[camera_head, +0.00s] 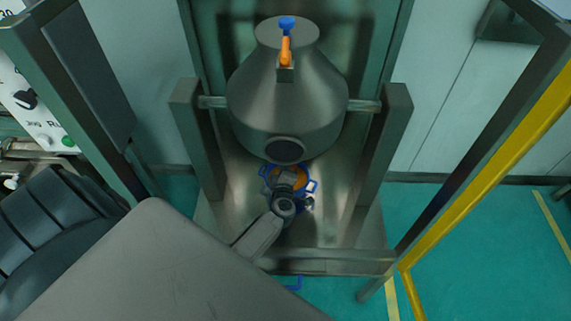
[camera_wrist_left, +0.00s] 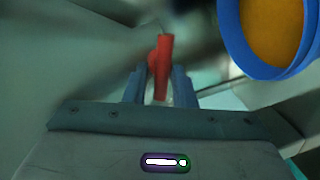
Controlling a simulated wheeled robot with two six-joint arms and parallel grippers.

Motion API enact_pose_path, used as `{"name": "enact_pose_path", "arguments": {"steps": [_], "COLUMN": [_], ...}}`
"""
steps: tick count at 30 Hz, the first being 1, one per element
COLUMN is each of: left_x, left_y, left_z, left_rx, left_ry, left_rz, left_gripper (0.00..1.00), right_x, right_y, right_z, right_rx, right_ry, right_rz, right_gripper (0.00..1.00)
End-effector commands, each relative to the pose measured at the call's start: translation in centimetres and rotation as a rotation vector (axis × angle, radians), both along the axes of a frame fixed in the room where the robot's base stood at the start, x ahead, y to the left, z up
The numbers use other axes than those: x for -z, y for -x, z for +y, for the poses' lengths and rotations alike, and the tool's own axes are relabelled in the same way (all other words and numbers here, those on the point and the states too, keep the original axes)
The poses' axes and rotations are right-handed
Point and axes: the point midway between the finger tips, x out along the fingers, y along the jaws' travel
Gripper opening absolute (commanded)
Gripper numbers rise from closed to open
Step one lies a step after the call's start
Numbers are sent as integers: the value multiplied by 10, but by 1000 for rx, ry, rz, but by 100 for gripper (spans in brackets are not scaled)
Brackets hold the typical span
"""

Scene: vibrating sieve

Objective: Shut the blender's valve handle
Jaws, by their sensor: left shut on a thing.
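The blender (camera_head: 285,95) is a grey metal cone-shaped vessel held between two posts. An orange handle (camera_head: 285,50) with a blue end is on its top. A dark round outlet (camera_head: 285,150) is at its lower front. My left arm reaches under the blender, and my left gripper (camera_head: 275,178) is below the outlet. In the left wrist view, its two fingers (camera_wrist_left: 160,88) are shut on a red handle (camera_wrist_left: 163,62), which stands up between them. The red handle is hidden in the head view. My right gripper is not in view.
A blue-rimmed container (camera_head: 312,185) with orange contents is under the blender, partly behind my arm. It also shows in the left wrist view (camera_wrist_left: 237,50). Posts stand on both sides. A yellow frame bar (camera_head: 480,180) is at the right, with clear green floor beyond.

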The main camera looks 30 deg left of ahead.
Motion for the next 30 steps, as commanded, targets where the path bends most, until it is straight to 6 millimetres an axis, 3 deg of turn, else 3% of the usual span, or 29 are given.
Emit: {"name": "enact_pose_path", "arguments": {"steps": [15, 30], "left_x": [10, 11], "left_y": [5, 5], "left_z": [2, 2], "left_rx": [22, 27], "left_ry": [292, 350], "left_rz": [-167, -199], "left_gripper": [1, 1], "right_x": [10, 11], "right_y": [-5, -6], "right_z": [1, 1], "right_rx": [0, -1], "right_ry": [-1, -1], "right_rz": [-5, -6], "right_gripper": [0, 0]}}
